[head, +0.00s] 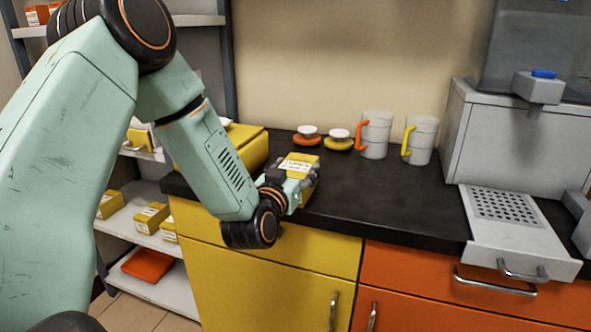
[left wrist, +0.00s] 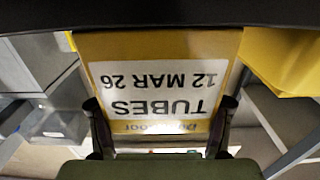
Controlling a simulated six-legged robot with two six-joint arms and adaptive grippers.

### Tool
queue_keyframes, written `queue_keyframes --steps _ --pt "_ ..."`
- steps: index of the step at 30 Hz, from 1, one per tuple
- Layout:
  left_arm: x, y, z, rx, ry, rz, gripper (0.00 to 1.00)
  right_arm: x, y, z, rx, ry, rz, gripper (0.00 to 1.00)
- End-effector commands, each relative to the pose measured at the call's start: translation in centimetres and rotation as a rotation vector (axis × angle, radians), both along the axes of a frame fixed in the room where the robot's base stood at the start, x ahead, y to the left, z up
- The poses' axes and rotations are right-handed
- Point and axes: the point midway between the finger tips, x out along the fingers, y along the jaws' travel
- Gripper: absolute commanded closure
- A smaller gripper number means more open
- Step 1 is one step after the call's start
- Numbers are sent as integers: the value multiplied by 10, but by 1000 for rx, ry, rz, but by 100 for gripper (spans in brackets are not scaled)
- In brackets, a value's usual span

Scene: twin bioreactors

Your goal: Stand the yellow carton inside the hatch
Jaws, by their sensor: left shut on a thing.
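The yellow carton (head: 301,163) has a white label and is held by my left gripper (head: 296,183) near the front edge of the black counter, at the centre of the head view. In the left wrist view the carton (left wrist: 158,84) sits between the two dark fingers of the left gripper (left wrist: 158,130); its label reads "TUBES 12 MAR 26", upside down in the picture. The left gripper is shut on it. Whether its base touches the counter cannot be told. I cannot make out a hatch for certain. My right gripper is not in view.
A larger yellow box-like thing (head: 246,142) stands behind my left forearm. Two lidded dishes (head: 339,140) and two clear mugs (head: 375,134) stand at the back of the counter (head: 380,190). A grey machine (head: 510,130) with a perforated tray is at right. Shelves with cartons are at left.

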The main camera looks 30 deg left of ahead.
Motion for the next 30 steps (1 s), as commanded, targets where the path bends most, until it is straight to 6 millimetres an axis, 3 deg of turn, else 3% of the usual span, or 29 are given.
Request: queue_keyframes --steps 1,2,9,22,30 --pt "0 0 -2 0 -1 0 70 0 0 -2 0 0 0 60" --pt "0 0 -2 0 0 0 31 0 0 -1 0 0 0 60" --pt "0 0 -1 0 0 0 11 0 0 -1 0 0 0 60" --pt "0 0 4 0 0 0 9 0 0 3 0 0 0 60" --pt "-48 -11 2 -4 4 0 9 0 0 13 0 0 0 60"
